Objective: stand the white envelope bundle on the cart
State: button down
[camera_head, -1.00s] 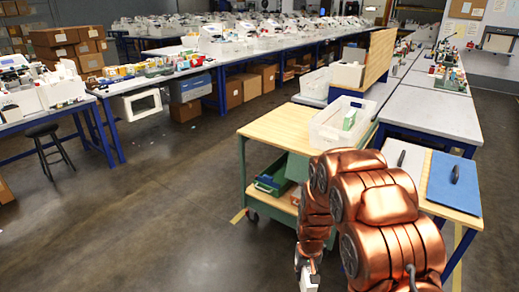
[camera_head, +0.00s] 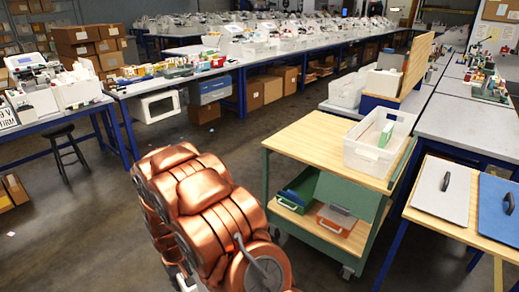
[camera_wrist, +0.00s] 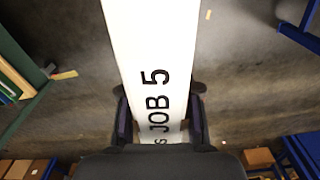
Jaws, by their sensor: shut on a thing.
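The white envelope bundle (camera_wrist: 152,50) is a long white slab printed "JOB 5" in the wrist view. My gripper (camera_wrist: 160,112) is shut on it, one dark finger on each side, above the floor. In the head view my copper arm reaches down at the lower left of centre, and the gripper is mostly hidden at the bottom edge. The cart (camera_head: 300,140) has a wooden top and green frame and stands right of my arm, apart from it. Its green edge also shows at the left of the wrist view (camera_wrist: 28,55).
A translucent bin (camera_head: 365,157) with a green-and-white item sits at the cart top's right; the left of the top is bare. Green (camera_head: 295,198) and orange (camera_head: 335,220) trays are on the lower shelf. A table with grey (camera_head: 430,197) and blue boards stands at right.

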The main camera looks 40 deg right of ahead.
aim_at(312, 131)
jog(key=z, duration=0.1)
jog(key=i, duration=1.25)
jog(key=z, duration=0.55)
